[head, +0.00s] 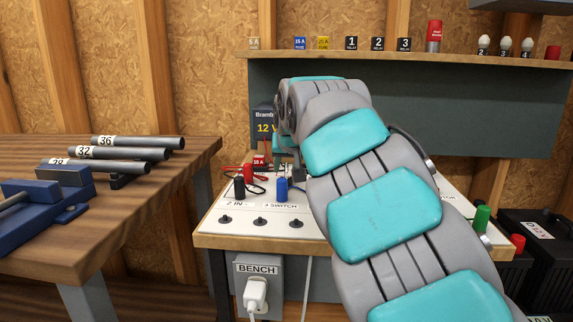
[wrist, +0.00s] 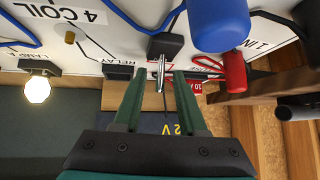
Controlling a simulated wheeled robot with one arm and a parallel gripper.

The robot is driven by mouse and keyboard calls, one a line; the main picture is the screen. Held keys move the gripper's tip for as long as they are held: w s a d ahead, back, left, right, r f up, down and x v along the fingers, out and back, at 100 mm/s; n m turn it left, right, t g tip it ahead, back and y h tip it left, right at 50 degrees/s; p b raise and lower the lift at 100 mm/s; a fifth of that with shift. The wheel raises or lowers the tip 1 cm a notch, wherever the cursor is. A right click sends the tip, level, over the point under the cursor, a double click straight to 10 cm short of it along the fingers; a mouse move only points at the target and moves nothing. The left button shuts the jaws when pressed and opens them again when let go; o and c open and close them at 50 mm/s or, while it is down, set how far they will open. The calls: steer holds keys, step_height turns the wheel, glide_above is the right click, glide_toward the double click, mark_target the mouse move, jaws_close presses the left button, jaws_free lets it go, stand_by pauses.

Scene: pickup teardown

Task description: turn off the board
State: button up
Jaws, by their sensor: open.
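The white board (head: 240,211) lies on the bench with wires and labels; my arm covers much of it. In the wrist view, the board (wrist: 125,14) is upside down. My gripper (wrist: 160,76) is open, its two green fingers on either side of a thin metal lever (wrist: 160,70) beside a black block (wrist: 165,46). I cannot tell if a finger touches the lever. A lamp (wrist: 37,90) glows at the left. A blue cap (wrist: 218,25) and a red cap (wrist: 235,72) stand close on the right. In the head view, my arm hides the gripper's tips.
A dark Bramble 12 V box (head: 265,122) stands behind the board. A shelf (head: 400,62) with labelled parts runs above. Numbered tubes (head: 137,142) and a blue vise (head: 45,205) are on the wooden table at left. A white plug (head: 257,292) sits in the BENCH socket below.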

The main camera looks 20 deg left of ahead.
jaws_close()
stand_by(0.6)
